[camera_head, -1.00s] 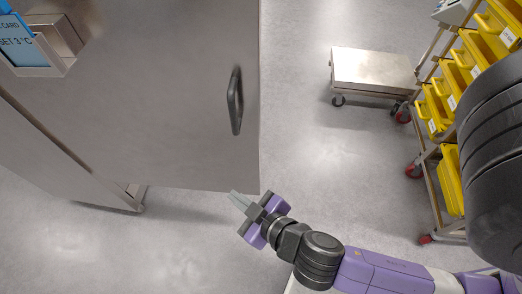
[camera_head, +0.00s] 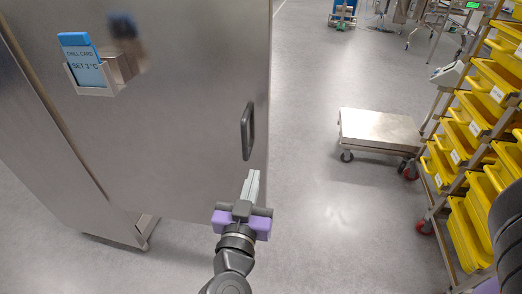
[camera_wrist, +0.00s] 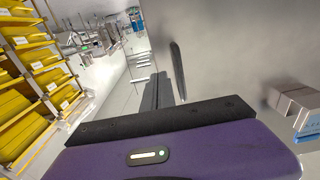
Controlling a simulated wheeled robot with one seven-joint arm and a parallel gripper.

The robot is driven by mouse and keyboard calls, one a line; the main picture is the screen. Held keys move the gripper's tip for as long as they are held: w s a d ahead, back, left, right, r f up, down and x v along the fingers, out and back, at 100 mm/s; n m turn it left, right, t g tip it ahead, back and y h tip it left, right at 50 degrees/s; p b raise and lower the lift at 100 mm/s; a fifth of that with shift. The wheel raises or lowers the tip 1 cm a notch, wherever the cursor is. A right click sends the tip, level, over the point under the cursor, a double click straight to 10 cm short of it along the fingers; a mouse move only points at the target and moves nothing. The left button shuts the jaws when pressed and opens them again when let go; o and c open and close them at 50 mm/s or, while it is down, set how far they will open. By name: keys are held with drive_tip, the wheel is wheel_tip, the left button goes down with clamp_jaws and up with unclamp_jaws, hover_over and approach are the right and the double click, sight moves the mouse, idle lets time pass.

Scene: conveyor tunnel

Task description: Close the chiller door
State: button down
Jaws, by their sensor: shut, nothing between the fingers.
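The chiller door (camera_head: 180,150) is a large flat steel panel filling the left of the head view. Its free edge stands out to the right past the chiller body's foot, so it looks open; how far I cannot tell. A dark upright bar handle (camera_head: 247,131) sits near that edge. My gripper (camera_head: 251,176) is shut and empty, just below the handle in the picture. In the wrist view, the shut fingers (camera_wrist: 157,90) point along the door face (camera_wrist: 235,50), with the handle (camera_wrist: 178,70) close to their right. Whether they touch the door is unclear. The chiller body (camera_head: 60,150) is at the left.
A card holder (camera_head: 95,78) with a blue "SET 3 °C" card juts from the door. A low steel trolley (camera_head: 380,130) and a rack of yellow bins (camera_head: 465,145) stand at the right. The grey floor between door and trolley is clear.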

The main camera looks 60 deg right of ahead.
sight(262, 143)
drive_tip(key=p+x, duration=0.2)
drive_tip(key=x, duration=0.7)
drive_tip(key=shift+r, duration=0.1)
drive_tip(key=shift+w+d+p, duration=0.25)
drive_tip(key=shift+d+p, duration=0.05)
drive_tip(key=shift+d, duration=0.25)
